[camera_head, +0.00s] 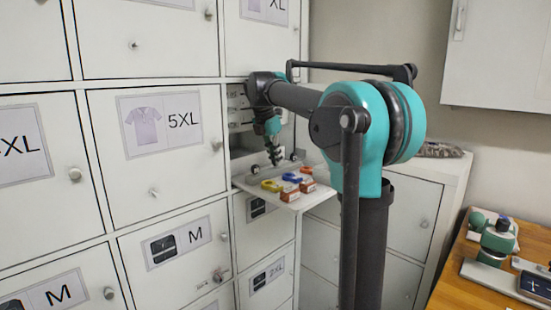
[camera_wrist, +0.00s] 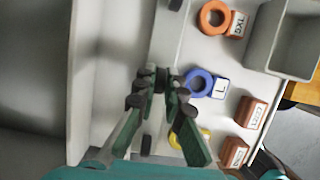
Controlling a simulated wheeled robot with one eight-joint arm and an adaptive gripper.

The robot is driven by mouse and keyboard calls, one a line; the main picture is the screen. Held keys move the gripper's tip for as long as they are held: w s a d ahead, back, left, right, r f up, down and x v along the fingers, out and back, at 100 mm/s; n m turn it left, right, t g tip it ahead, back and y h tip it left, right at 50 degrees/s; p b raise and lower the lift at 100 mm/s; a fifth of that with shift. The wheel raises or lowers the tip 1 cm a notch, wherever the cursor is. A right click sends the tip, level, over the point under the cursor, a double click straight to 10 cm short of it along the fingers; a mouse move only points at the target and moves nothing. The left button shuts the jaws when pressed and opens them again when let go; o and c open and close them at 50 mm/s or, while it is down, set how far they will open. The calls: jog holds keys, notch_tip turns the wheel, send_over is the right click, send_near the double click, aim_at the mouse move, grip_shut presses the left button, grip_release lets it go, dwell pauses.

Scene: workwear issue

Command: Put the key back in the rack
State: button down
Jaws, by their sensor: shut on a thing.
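My gripper (camera_wrist: 161,82) is low over a white shelf (camera_head: 291,204) that juts from the lockers. Its green fingers have come together at the tips on a small dark thing. The fingertips hide most of it, so I cannot tell if it is a key. A blue ring with an "L" tag (camera_wrist: 198,83) lies just right of the tips, very close to them. An orange ring with a "5XL" tag (camera_wrist: 213,17) lies further up. A yellow ring (camera_wrist: 177,141) is partly behind the right finger. The gripper also shows in the head view (camera_head: 274,160).
Red-brown labelled blocks (camera_wrist: 250,112) stand near the shelf's outer edge. A grey bin (camera_wrist: 287,37) is at upper right. Dark knobs (camera_wrist: 147,145) line the shelf's inner side. Labelled lockers (camera_head: 160,140) fill the left; a wooden table (camera_head: 480,275) is at right.

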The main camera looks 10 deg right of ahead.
jog(key=shift+f, duration=0.3)
dwell(0.4)
jog(key=c, duration=1.5)
grip_release()
jog(key=shift+c, duration=0.2)
